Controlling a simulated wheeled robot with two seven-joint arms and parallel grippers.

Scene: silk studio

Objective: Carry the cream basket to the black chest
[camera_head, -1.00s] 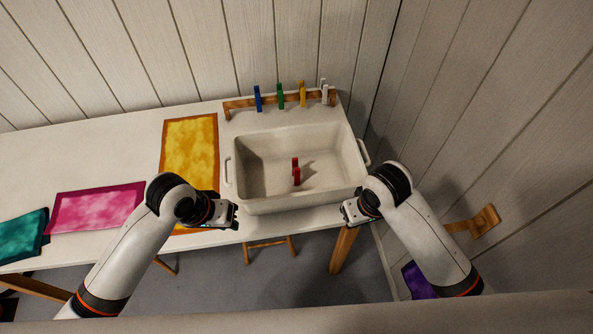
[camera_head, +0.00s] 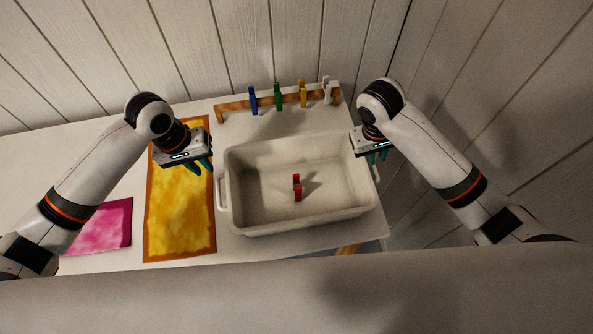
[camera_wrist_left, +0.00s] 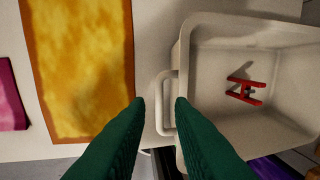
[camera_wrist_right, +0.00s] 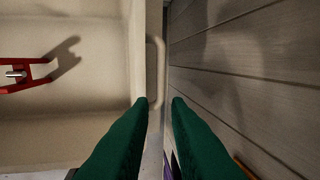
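The cream basket (camera_head: 300,222) stands on the white table and holds a red clothespin (camera_head: 297,188). Its left handle (camera_wrist_left: 163,103) shows between my left fingertips in the left wrist view, and its right handle (camera_wrist_right: 157,70) shows near my right fingertips in the right wrist view. My left gripper (camera_head: 203,166) is open and empty, above the yellow cloth at the basket's left side. My right gripper (camera_head: 378,156) is open and empty, above the basket's right end. Neither gripper visibly touches a handle. I cannot see the black chest.
A wooden rack (camera_head: 235,107) with blue, green, yellow and white clothespins stands behind the basket. The yellow cloth (camera_head: 180,215) and a pink cloth (camera_head: 104,226) lie to the left. The plank wall (camera_head: 440,100) is close on the right.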

